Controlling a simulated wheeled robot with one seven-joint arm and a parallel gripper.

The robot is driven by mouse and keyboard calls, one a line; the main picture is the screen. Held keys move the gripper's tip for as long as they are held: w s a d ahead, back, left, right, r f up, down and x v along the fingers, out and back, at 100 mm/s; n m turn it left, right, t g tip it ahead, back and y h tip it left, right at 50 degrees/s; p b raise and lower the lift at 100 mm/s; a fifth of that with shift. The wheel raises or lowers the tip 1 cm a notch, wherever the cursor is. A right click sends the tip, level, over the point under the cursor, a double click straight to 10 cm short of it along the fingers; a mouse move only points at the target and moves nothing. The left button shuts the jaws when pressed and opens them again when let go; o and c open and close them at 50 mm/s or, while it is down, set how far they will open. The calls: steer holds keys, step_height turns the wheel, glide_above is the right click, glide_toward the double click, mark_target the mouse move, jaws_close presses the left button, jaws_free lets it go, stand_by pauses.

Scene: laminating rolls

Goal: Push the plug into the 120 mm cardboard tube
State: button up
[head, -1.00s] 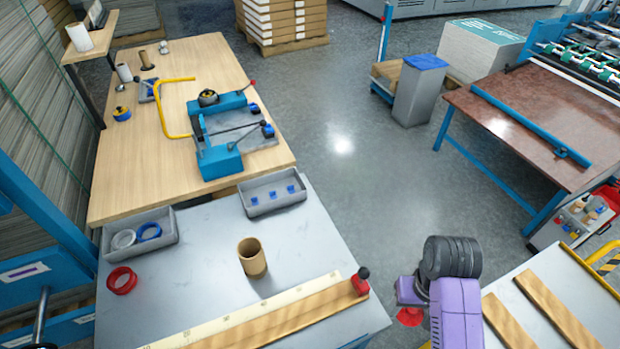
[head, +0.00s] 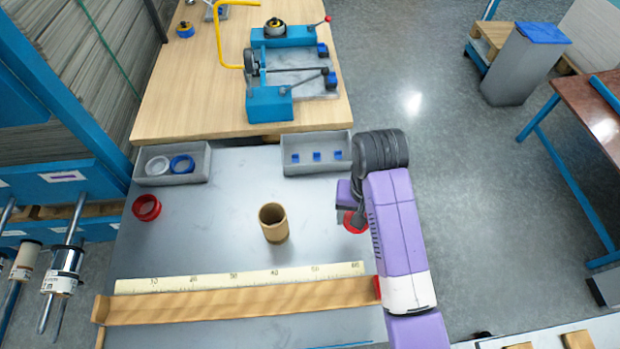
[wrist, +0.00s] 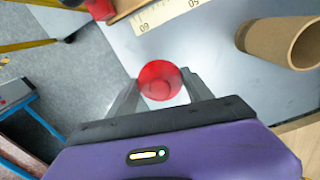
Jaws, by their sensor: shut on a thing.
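The brown cardboard tube (head: 274,223) stands upright and open-topped on the grey table, right of its middle; its open end also shows at the right of the wrist view (wrist: 287,38). My gripper (wrist: 161,88) is shut on a red round plug (wrist: 160,80). In the head view the held plug (head: 355,221) shows at the table's right edge, to the right of the tube and apart from it. The arm hides most of the fingers there. Another red ring-like piece (head: 147,207) lies on the table at the left.
A wooden trough with a scale (head: 240,278) runs along the table's front. Grey trays hold a white and a blue ring (head: 172,180) and small blue pieces (head: 316,171) at the back. The table between tube and gripper is clear.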

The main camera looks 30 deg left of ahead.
steer(key=s+a+r+n+p, duration=0.1)
steer(key=s+a+r, duration=0.3)
steer(key=a, duration=0.5)
steer(key=s+a+r+n+p, duration=0.1)
steer(key=s+a+r+p, duration=0.1)
steer(key=s+a+r, duration=0.2)
steer(key=a+r, duration=0.2)
steer(key=a, duration=0.2)
steer(key=shift+a+r, duration=0.35)
